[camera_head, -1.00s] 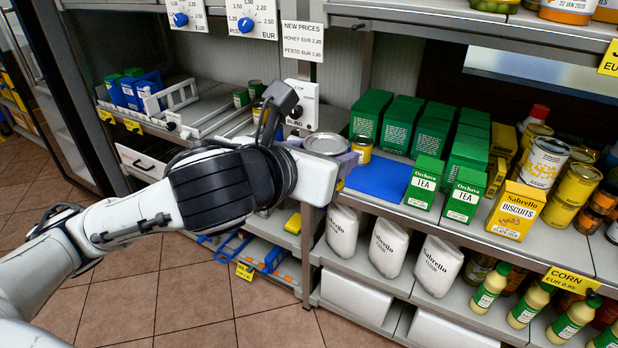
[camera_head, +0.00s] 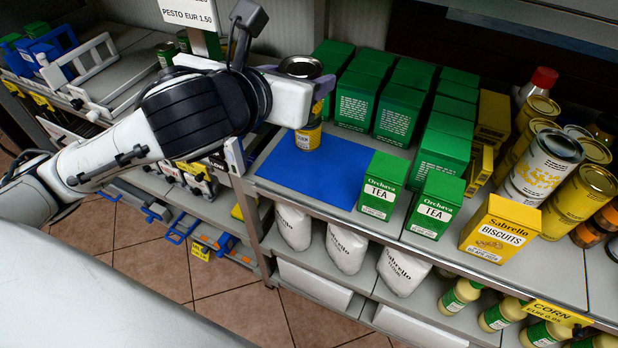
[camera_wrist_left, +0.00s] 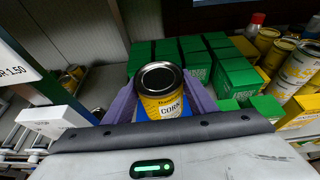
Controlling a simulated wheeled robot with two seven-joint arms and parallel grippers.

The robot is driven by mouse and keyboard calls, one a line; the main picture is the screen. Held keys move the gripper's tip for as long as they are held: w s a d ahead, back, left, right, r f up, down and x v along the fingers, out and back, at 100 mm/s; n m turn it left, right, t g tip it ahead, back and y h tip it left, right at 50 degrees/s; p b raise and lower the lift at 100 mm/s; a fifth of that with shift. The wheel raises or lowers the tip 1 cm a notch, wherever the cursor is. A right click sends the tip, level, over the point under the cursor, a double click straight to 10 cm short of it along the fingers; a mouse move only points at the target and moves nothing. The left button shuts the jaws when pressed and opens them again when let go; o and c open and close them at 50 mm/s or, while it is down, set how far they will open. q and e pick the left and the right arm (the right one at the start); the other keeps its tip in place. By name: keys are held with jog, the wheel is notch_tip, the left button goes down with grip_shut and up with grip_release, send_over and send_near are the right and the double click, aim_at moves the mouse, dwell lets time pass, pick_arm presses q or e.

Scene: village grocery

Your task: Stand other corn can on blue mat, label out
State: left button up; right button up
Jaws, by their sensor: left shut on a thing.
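My left gripper (camera_head: 301,84) is shut on a yellow corn can (camera_head: 300,66) with a dark lid. It holds the can upright above the back left of the blue mat (camera_head: 325,171). In the left wrist view the can (camera_wrist_left: 161,88) sits between the purple fingers, its CORN label towards the camera. Another yellow can (camera_head: 308,138) stands on the mat's back left part, just below my gripper, its top partly hidden. My right gripper is not in view.
Green tea boxes (camera_head: 380,185) stand at the mat's right edge, and taller green boxes (camera_head: 357,100) stand behind it. A yellow biscuit box (camera_head: 502,228) and several larger cans (camera_head: 541,168) are further right. The mat's front and middle are clear.

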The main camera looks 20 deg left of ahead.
pick_arm(q)
jog(key=f, duration=0.2)
jog(key=f+p, duration=0.1)
jog(key=f, duration=0.1)
jog(key=shift+s+d+f, duration=0.15)
jog(key=shift+d+f, duration=0.05)
jog(key=s+d+f+m+h+p, duration=0.3)
jog(key=s+f, duration=0.8)
jog(key=f, duration=0.2)
jog(key=w+f+b, duration=0.1)
jog(key=w, duration=0.4)
jog(key=w+f+b, duration=0.1)
jog(key=w+b, duration=0.1)
jog(key=w, duration=0.4)
jog(key=w+f+b, duration=0.1)
jog(key=w+b, duration=0.1)
jog(key=w, duration=0.4)
jog(key=shift+w+d+f, duration=0.15)
jog(key=shift+d, duration=0.2)
jog(key=shift+f+h, duration=0.3)
jog(key=shift+f, duration=0.4)
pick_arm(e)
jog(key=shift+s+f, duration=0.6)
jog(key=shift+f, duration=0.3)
pick_arm(q)
jog(key=shift+f+b, duration=0.5)
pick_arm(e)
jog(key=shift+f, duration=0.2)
